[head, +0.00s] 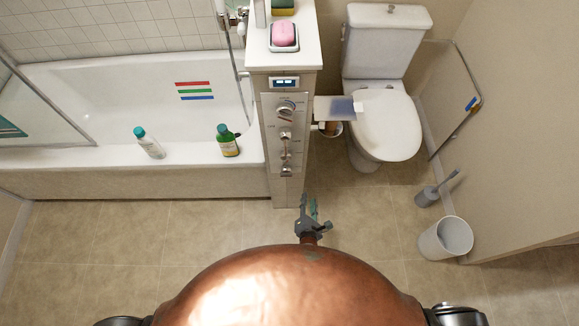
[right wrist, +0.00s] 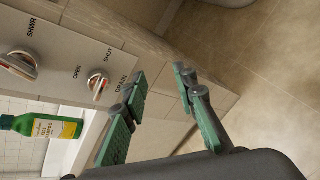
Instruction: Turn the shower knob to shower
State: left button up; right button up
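A pale control panel (head: 286,135) with several knobs is on the front of the pillar at the tub's end. A second knob (right wrist: 98,83) sits among the words OPEN, SHUT and DRAIN. My right gripper (head: 309,199) is below and in front of the panel, apart from it. In the right wrist view its green-padded fingers (right wrist: 160,88) are spread with nothing between them. My left gripper is not in view.
A bathtub (head: 120,180) with a white bottle (head: 149,143) and a green bottle (head: 228,141) on its rim is left of the panel. A toilet (head: 388,122) stands right, with a brush (head: 428,195) and bin (head: 446,238) nearby. The front floor is clear.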

aim_at(286, 163)
jog(key=w+a+r+n+t+y+b, duration=0.1)
jog(key=a+r+n+t+b, duration=0.2)
jog(key=r, duration=0.4)
jog(key=a+r+n+t+b, duration=0.1)
jog(key=a+r+n+t, duration=0.1)
jog(key=a+r, duration=0.4)
jog(key=w, duration=0.6)
jog(key=shift+w+r+b, duration=0.4)
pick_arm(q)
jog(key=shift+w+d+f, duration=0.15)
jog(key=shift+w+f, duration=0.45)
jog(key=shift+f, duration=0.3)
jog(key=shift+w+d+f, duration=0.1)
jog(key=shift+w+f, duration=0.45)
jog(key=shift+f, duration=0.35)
pick_arm(e)
jog(key=shift+w, duration=0.6)
jog(key=shift+c, duration=0.6)
jog(key=shift+d, duration=0.1)
grip_shut()
